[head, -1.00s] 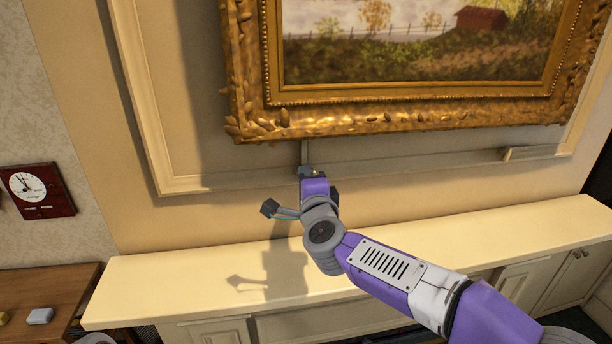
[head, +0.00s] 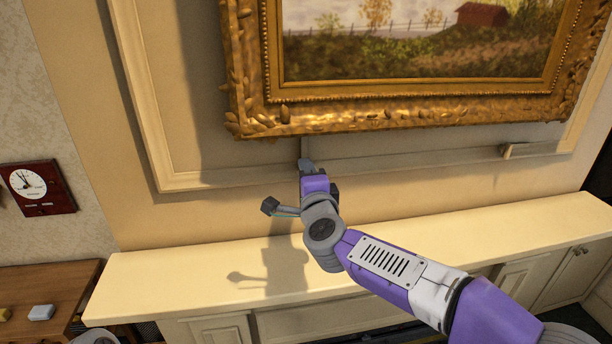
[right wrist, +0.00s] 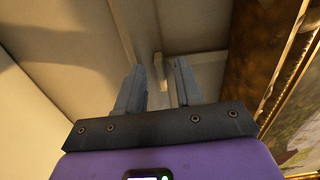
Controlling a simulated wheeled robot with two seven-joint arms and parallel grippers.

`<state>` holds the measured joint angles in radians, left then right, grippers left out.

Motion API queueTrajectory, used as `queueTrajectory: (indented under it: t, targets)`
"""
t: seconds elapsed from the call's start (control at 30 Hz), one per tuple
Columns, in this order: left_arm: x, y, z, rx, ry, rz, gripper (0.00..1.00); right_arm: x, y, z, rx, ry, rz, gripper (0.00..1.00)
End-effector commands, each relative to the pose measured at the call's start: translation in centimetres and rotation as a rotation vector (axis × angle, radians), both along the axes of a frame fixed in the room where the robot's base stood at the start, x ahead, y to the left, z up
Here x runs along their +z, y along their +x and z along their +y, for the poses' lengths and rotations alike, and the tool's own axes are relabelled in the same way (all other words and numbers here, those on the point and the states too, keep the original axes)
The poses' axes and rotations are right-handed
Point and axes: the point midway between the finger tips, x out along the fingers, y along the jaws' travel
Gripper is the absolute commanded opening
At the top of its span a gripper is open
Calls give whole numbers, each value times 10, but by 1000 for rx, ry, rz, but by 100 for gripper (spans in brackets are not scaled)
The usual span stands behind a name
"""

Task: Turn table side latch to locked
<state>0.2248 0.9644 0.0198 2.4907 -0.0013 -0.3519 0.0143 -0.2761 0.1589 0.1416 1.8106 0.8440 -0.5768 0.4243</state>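The table-side latch (head: 304,148) is a small pale bar on the wall just under the gilt picture frame, on the side nearer the side table. Its visible part stands upright. My right gripper (head: 307,166) is at its lower end, and the fingers hide part of it. In the right wrist view, the two fingers (right wrist: 158,80) are apart, with a pale bar (right wrist: 158,68) showing between them. I cannot tell whether either finger touches it. My left gripper is not in view.
A second latch (head: 527,150) lies roughly level under the frame's right part. The gilt-framed painting (head: 400,122) hangs just above my gripper. The cream mantel shelf (head: 430,238) runs below. A clock (head: 38,187) and a wooden side table (head: 60,280) are at left.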

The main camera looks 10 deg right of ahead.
Motion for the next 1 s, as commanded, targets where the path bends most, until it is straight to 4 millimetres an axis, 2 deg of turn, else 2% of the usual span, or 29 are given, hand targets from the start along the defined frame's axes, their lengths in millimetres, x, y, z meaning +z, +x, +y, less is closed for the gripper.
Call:
queueTrajectory:
  t: [0.5,0.63,1.0]
  targets:
    - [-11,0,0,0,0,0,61,0,-69,1,1,-1,-1,36]
    - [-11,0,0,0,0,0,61,0,-75,1,1,0,-1,36]
    - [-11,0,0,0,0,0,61,0,-75,1,1,0,0,36]
